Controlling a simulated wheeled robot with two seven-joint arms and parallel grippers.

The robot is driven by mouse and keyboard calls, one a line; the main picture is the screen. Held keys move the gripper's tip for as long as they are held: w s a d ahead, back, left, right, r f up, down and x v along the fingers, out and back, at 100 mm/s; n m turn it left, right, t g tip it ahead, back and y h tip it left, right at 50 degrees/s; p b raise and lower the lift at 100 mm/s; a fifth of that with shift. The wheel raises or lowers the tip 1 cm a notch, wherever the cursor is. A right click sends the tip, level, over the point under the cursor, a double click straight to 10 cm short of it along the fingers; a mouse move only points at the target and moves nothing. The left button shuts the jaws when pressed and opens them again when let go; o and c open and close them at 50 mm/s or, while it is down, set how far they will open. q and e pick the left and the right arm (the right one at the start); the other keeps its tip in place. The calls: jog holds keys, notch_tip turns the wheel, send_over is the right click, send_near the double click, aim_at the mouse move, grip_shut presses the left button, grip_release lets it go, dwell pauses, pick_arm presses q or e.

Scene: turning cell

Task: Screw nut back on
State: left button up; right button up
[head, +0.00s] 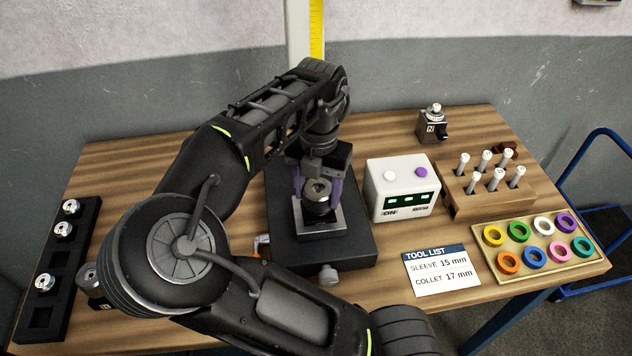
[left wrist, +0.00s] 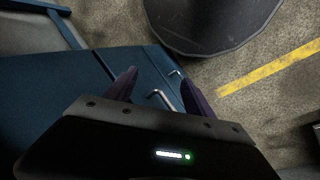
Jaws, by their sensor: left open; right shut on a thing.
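My right gripper (head: 318,185) reaches down over the black fixture (head: 350,245) in the middle of the table. Its purple fingers are shut on a round metal nut (head: 318,194), one finger on each side. The nut sits at the top of the square metal block (head: 322,222) of the fixture. Whether its thread is engaged cannot be told. My left gripper (left wrist: 160,95) shows only in the left wrist view, open and empty, above the floor beside a blue cabinet.
A white box (head: 403,190) with green displays stands right of the fixture. A black rack (head: 62,265) with metal parts lies at the left.

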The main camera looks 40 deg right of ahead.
jog(key=shift+w+d+r, duration=0.1)
jog(key=shift+d+r, duration=0.15)
jog(key=shift+d, duration=0.25)
jog(key=o, duration=1.2)
jog(key=shift+o, duration=1.4)
jog(key=shift+d+f, duration=0.15)
jog(key=shift+d, duration=0.2)
jog(key=shift+o, duration=0.5)
jog(key=shift+a, duration=0.3)
pick_arm(q)
jog(key=shift+d, duration=0.15)
pick_arm(e)
jog(key=shift+f, duration=0.1)
